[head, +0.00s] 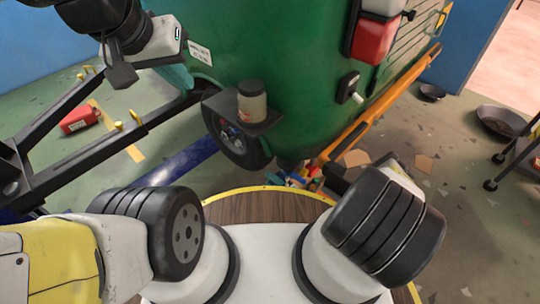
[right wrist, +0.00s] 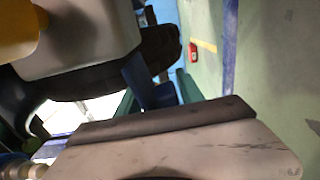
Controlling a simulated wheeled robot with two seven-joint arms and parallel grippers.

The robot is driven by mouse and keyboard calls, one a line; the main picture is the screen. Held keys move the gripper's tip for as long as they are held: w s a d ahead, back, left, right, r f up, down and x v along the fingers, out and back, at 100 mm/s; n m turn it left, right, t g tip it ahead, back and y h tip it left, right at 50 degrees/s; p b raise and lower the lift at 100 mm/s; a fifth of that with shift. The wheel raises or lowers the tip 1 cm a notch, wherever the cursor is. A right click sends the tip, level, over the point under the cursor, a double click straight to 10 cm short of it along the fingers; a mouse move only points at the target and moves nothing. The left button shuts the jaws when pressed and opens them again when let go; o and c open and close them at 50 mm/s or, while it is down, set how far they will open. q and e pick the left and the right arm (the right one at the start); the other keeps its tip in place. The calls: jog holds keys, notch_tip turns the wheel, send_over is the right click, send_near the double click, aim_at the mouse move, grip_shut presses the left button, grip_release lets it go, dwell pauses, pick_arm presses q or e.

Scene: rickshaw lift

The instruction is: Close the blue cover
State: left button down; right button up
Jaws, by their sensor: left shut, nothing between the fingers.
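My left gripper (head: 122,76) is at the upper left of the head view, beside the green rickshaw body (head: 270,60). It is dark and shut, with nothing held. I cannot make out a blue cover for certain. A dark blue strip (head: 185,165) lies low behind the black frame in the head view. A dark blue panel (right wrist: 148,85) shows in the right wrist view, and I cannot tell whether it is the cover. My right arm bends at the right of the head view and its fingers cannot be made out.
A black wheel (head: 236,140) and a small ledge with a jar (head: 252,100) are at the rickshaw's corner. Dark pans (head: 497,122) lie at right.

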jog(key=v, duration=0.7)
jog(key=shift+s+d, duration=0.3)
jog(key=shift+s, duration=0.05)
jog(key=shift+c, duration=0.4)
